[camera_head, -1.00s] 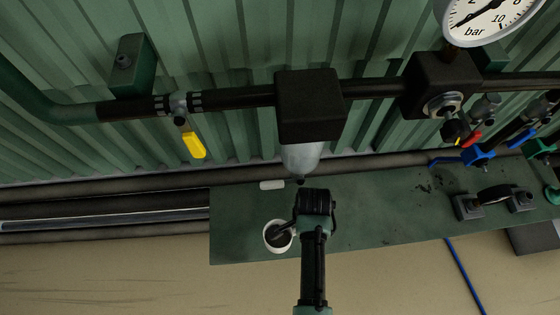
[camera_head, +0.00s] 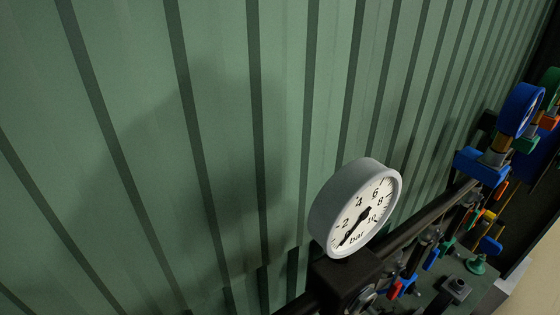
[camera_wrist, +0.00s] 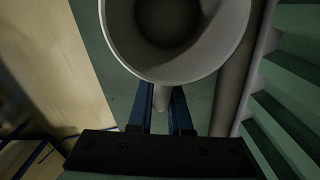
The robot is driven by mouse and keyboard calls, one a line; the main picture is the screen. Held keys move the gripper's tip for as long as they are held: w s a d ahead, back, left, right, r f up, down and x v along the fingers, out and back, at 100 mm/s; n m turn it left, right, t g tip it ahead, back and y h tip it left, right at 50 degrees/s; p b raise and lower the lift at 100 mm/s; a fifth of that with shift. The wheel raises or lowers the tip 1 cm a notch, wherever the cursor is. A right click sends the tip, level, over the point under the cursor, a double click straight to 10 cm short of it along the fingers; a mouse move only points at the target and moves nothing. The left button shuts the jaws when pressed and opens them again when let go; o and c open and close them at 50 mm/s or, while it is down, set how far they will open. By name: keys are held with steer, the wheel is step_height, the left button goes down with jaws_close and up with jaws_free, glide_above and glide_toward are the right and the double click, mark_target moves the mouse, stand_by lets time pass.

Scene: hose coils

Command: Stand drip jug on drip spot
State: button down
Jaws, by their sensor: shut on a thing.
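The drip jug (camera_wrist: 235,45) is a pale grey-white open vessel, seen from above at the top of the wrist view. Its inside is dark and its lower part is hidden. My gripper (camera_wrist: 161,98) has its two dark blue fingers on either side of a pale part of the jug, which looks like its handle. Neither the jug nor my gripper is in the head view. I cannot make out the drip spot in either current view.
A green surface (camera_wrist: 112,70) lies below the jug, with a tan floor (camera_wrist: 40,60) to its left. A grey pipe (camera_wrist: 240,85) and ribbed green panels are at right. The head view shows a pressure gauge (camera_head: 358,210) before a ribbed green wall (camera_head: 220,120), with coloured fittings (camera_head: 490,165) at right.

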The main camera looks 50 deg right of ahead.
steer(key=shift+r, duration=0.1)
steer(key=shift+w+f+b, duration=0.1)
steer(key=shift+f+b, duration=2.05)
steer(key=shift+f, duration=0.85)
steer(key=shift+f, duration=0.6)
steer(key=c, duration=0.8)
jaws_free()
steer(key=shift+o, duration=0.2)
steer(key=shift+r, duration=0.2)
steer(key=shift+r+p, duration=3.8)
steer(key=shift+p, duration=0.05)
